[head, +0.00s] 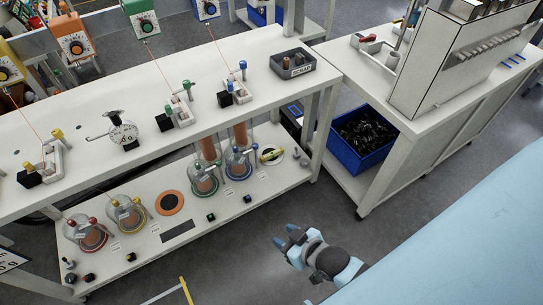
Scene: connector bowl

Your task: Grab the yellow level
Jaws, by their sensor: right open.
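Several yellow things show, and I cannot tell for certain which is the yellow level. A small yellow object (271,154) lies on the lower shelf beside a white disc with a dark centre. A yellow-knobbed lever (57,135) stands on a white fixture at the left of the upper bench. My right gripper (285,237), with blue fingertips, is open and empty. It appears over the floor in front of the bench, apart from all these things. My left gripper is not in view.
The white bench (245,120) carries a dial gauge (123,134) and a grey scrap bin (293,65). Glass domes with red, yellow, green and blue fittings stand on its lower shelf (145,238). A blue crate (362,150) sits under the right table. The floor between is clear.

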